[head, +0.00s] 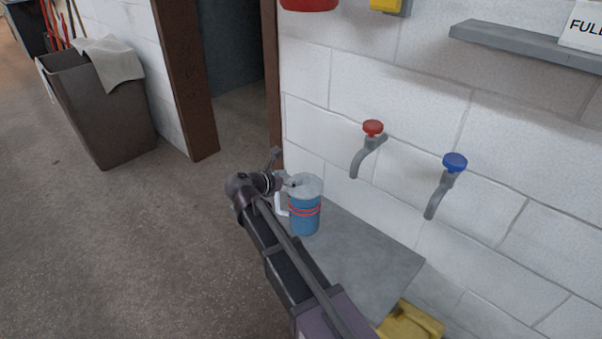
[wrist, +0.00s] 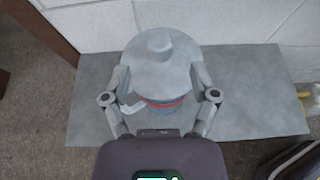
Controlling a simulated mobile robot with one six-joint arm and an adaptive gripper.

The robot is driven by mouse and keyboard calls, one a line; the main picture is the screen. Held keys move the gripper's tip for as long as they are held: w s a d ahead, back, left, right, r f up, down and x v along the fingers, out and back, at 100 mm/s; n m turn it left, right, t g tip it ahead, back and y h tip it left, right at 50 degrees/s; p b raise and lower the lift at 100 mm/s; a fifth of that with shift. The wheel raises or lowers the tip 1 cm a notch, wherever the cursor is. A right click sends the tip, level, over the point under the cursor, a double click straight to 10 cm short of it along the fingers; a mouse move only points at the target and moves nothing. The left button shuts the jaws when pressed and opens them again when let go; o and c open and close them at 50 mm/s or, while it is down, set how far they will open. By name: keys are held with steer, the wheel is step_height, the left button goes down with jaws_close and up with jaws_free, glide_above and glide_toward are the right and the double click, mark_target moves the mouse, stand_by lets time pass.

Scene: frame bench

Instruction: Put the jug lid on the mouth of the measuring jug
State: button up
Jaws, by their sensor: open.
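The measuring jug (head: 304,220) is blue with red bands and stands upright on a grey bench; its pale handle (wrist: 132,108) sticks out to the left. The grey round jug lid (wrist: 160,71), with a knob on top, lies over the jug's mouth, and its top also shows in the head view (head: 309,184). It looks level and hides the mouth and most of the jug in the wrist view. Whether its rim is fully seated cannot be told. My gripper (head: 284,181) is open, with its fingers on either side of the lid in the wrist view.
The grey bench (head: 365,265) is bare right of the jug. A white block wall behind carries a red-handled tap (head: 371,145) and a blue-handled tap (head: 445,183). A yellow object (head: 412,322) sits by the bench's near end. A bin (head: 100,110) stands far left.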

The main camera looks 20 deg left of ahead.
steer(key=shift+p+v, duration=0.75)
steer(key=shift+v, duration=1.85)
steer(key=shift+w, duration=0.1)
